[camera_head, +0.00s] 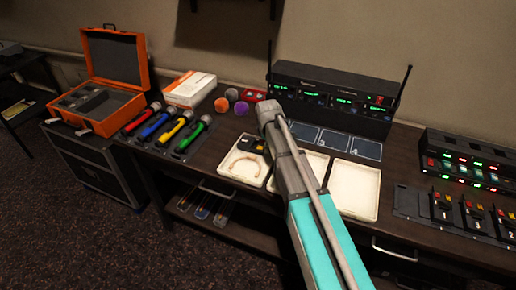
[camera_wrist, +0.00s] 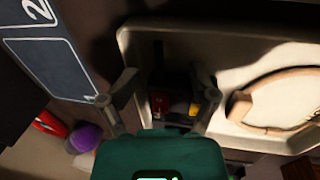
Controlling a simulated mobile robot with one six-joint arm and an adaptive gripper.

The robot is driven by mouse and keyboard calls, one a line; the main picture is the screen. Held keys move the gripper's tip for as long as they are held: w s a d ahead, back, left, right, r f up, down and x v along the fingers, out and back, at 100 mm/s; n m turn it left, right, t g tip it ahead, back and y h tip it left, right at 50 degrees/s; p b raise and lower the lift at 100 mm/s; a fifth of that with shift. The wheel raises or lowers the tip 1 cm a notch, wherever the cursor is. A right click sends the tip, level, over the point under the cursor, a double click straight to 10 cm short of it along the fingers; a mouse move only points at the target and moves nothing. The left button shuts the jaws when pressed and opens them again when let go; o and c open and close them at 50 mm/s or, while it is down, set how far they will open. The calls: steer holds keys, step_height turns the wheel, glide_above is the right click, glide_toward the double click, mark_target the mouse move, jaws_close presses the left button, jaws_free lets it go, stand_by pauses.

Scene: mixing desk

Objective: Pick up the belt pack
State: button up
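A small black belt pack (camera_head: 252,144) with a yellow mark lies in the left cream tray (camera_head: 236,174), at its back edge. In the wrist view the dark belt pack (camera_wrist: 160,98), with red and yellow marks, shows in shadow between my fingers. My gripper (camera_wrist: 168,76) is open, with one finger on each side of the pack. I cannot tell whether either finger touches it. In the head view my arm hides the fingers. A beige looped headset (camera_head: 243,166) lies in the same tray; it also shows at the right of the wrist view (camera_wrist: 275,98).
Two more cream trays (camera_head: 356,190) stand to the right, partly behind my arm. Black receivers with antennas (camera_head: 330,95) stand behind. Colored microphones (camera_head: 168,128), foam balls (camera_head: 222,104) and an orange case (camera_head: 116,55) are left. Several black packs (camera_head: 475,215) stand in a right-hand rack.

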steer(key=shift+s, duration=0.15)
steer(key=shift+o, duration=1.4)
steer(key=shift+s, duration=0.15)
jaws_close()
steer(key=shift+w+f, duration=0.1)
steer(key=shift+w, duration=0.1)
